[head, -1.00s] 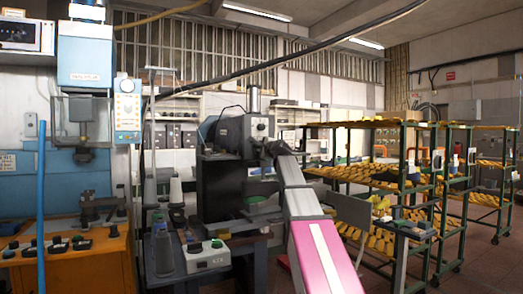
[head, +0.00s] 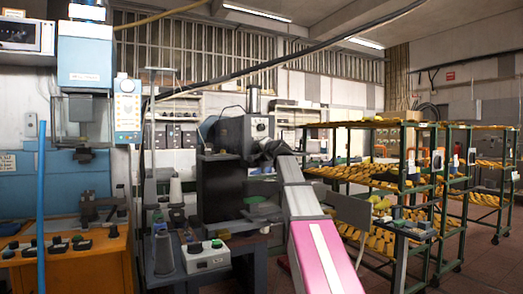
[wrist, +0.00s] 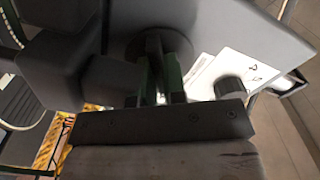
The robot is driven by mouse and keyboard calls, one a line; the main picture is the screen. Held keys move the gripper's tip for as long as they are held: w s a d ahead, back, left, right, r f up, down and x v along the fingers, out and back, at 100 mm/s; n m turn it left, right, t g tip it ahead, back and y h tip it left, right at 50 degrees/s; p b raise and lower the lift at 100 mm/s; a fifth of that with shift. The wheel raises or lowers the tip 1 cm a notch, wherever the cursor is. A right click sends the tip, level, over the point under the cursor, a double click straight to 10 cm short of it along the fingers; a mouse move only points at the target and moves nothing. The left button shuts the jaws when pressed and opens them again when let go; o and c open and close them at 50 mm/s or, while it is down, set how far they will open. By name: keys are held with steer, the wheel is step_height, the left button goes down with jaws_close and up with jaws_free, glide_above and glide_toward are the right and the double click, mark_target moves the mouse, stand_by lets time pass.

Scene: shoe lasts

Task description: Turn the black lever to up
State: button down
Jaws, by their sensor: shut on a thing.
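The black lever (wrist: 154,48) shows in the wrist view as a dark bar in front of a round dark disc on a grey housing. My gripper (wrist: 160,85) reaches up to it from the bottom of the wrist view, with its fingers closed on the bar. The fingers and dark bolted palm hide much of the lever, so its exact angle is hard to tell. In the head view, my white and pink arm reaches toward the dark grey machine (head: 232,133); the lever and fingertips cannot be made out there.
A blue machine (head: 84,66) with an orange bench (head: 90,262) stands left. Green racks (head: 405,165) with yellow lasts stand right. Bare floor (head: 488,262) shows at the far right. A dark block (wrist: 62,65) juts beside the lever.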

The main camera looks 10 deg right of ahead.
steer(key=shift+n, duration=0.4)
steer(key=c, duration=1.2)
jaws_free()
steer(key=shift+s, duration=0.1)
